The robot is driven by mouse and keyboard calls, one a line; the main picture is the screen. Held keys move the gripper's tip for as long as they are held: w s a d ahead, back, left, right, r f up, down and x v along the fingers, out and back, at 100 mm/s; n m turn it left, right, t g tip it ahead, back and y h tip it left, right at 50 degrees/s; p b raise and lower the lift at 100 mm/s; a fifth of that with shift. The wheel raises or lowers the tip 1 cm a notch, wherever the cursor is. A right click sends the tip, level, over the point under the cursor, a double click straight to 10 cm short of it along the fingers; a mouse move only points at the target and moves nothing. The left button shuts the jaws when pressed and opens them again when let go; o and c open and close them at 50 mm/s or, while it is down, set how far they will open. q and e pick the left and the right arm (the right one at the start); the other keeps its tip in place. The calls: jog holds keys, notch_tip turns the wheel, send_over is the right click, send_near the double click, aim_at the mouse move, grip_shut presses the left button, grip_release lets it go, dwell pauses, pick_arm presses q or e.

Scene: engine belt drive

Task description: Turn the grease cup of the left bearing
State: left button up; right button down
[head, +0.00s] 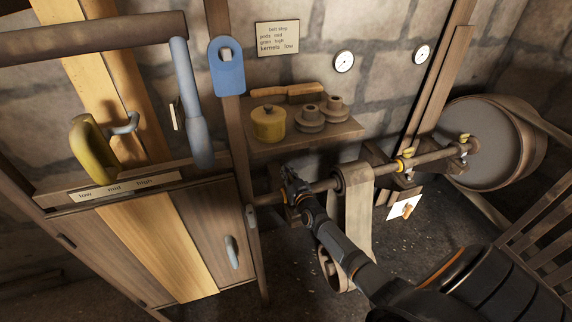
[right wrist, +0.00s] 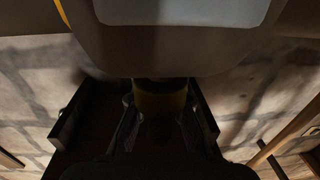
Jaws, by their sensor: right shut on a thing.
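My right gripper (head: 291,183) is over the left bearing at the left part of the shaft (head: 380,168). The gripper and its wrist hide most of that bearing in the head view. In the right wrist view the fingers (right wrist: 160,120) are on either side of a dull yellow round part, the grease cup (right wrist: 160,100), and are shut on it. The cup is dark, and its turn cannot be read. My left gripper is in neither view.
A pale belt (head: 358,215) hangs from the shaft beside my right arm. A big drum (head: 490,140) stands at right. A wall shelf (head: 345,130) holds a yellow pot (head: 268,124) and stepped pulleys. A wooden cabinet (head: 215,215) with a blue-handled lever (head: 190,100) stands at left.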

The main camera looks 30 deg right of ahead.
jog(key=shift+s+d+r+m+g+h+p, duration=0.1)
jog(key=shift+m+g+h+p, duration=0.15)
jog(key=shift+m+h+p, duration=0.65)
jog(key=shift+w+d+r+m+g+h+p, duration=0.15)
jog(key=shift+h+p, duration=0.35)
jog(key=shift+p, duration=0.85)
jog(key=shift+s+d+r+m+g+h+p, duration=0.15)
jog(key=shift+m+g+h+p, duration=0.2)
jog(key=shift+h+p, duration=0.6)
jog(key=shift+d+f+m+g+h+p, duration=0.1)
jog(key=shift+f+m+g+h+p, duration=0.15)
jog(key=shift+m+p, duration=0.2)
jog(key=shift+s+d+f+m+g+h, duration=0.1)
jog(key=shift+m+g+h, duration=0.25)
jog(key=shift+h, duration=0.2)
jog(key=shift+s+d+f+m+g+h, duration=0.1)
jog(key=shift+m+g+h, duration=0.15)
jog(key=shift+m+h, duration=0.25)
jog(key=shift+s+d+m+g+h+b, duration=0.2)
jog(key=shift+m+g+h+b, duration=0.1)
jog(key=shift+m+g+h, duration=0.35)
jog(key=shift+s+d+m+g+h+b, duration=0.15)
jog(key=shift+m+g+h+b, duration=0.25)
jog(key=shift+g+h, duration=0.35)
jog(key=c, duration=1.3)
grip_release()
notch_tip(320, 180, up, 10)
